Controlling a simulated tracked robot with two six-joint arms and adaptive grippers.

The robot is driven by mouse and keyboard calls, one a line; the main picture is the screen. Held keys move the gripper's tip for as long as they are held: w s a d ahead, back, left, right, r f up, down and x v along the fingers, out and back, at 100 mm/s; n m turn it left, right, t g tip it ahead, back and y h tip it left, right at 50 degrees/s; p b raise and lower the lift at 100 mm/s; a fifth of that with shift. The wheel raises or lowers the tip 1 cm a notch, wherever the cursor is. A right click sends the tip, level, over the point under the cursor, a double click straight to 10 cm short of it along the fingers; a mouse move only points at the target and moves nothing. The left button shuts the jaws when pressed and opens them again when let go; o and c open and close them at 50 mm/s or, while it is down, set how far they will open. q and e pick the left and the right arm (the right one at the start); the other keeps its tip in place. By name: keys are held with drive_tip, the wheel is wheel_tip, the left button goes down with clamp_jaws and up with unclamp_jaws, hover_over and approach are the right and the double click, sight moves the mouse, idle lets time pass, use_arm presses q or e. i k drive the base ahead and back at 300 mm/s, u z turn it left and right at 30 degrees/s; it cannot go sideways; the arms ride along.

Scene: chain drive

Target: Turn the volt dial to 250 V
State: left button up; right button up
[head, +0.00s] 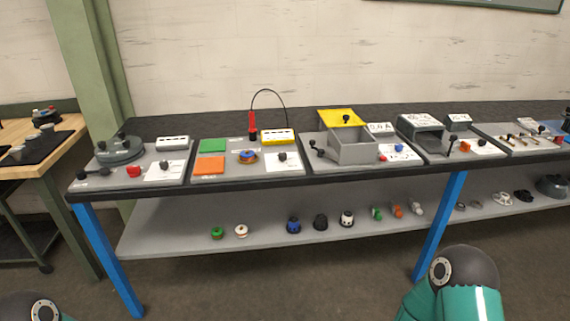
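I cannot tell for sure which knob is the volt dial, as the markings are too small to read. Several dial-like knobs show on the bench: a dark knob on a left white card (164,164), a dark knob on a second white card (282,156), and an orange knob (465,146) on a card at right. A small display box (459,118) above the orange knob seems to carry a number and a V. Neither gripper is in view; only parts of my arms show at the bottom edge.
The long bench (390,171) holds several grey panels, a grey box (353,147) with a yellow lid, and a red probe (252,125) with a black cable. A lower shelf (180,225) carries small parts. A wooden table (30,160) stands at left.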

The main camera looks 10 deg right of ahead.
sight(283, 156)
drive_tip(key=u, duration=0.3)
drive_tip(key=i, duration=1.35)
drive_tip(key=z, duration=0.4)
